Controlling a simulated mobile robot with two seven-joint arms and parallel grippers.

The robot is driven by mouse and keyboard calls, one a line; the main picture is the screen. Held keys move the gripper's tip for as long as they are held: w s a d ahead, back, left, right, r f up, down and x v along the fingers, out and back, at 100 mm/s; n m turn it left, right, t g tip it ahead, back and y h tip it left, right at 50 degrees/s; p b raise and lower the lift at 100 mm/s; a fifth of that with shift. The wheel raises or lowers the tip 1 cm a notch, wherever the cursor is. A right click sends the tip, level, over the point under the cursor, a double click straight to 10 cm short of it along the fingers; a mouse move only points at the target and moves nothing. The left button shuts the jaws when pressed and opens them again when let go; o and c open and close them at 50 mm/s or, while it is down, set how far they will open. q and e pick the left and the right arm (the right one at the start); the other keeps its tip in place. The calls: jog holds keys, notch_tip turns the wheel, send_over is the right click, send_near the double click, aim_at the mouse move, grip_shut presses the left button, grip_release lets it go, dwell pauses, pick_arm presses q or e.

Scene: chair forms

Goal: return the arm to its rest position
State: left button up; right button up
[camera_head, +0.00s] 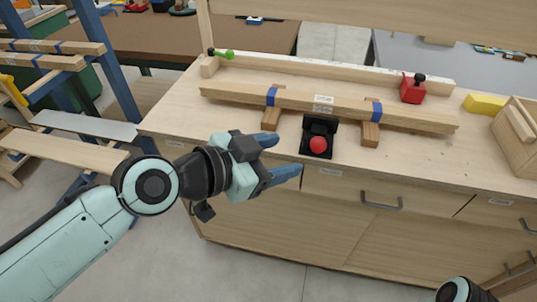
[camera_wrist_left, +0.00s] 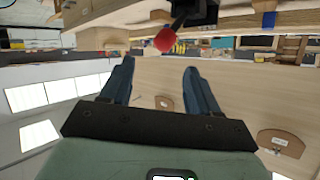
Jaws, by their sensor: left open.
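My left gripper (camera_head: 280,158) is open and empty in front of the bench's front edge, left of the red-topped black device (camera_head: 318,145). Its two blue fingers stand apart in the left wrist view (camera_wrist_left: 160,75), with nothing between them. The red knob (camera_wrist_left: 165,40) shows at the top of that view, apart from the fingers. My left arm (camera_head: 100,225) reaches in from the lower left. Part of my right arm (camera_head: 460,290) shows at the bottom right; its gripper is not visible.
A drawer handle (camera_head: 382,202) sticks out in front. Grey floor lies open at lower left.

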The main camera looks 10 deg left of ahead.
pick_arm(q)
jog(key=shift+v, duration=0.9)
pick_arm(e)
jog(key=shift+w+r, duration=0.15)
jog(key=shift+w, duration=0.1)
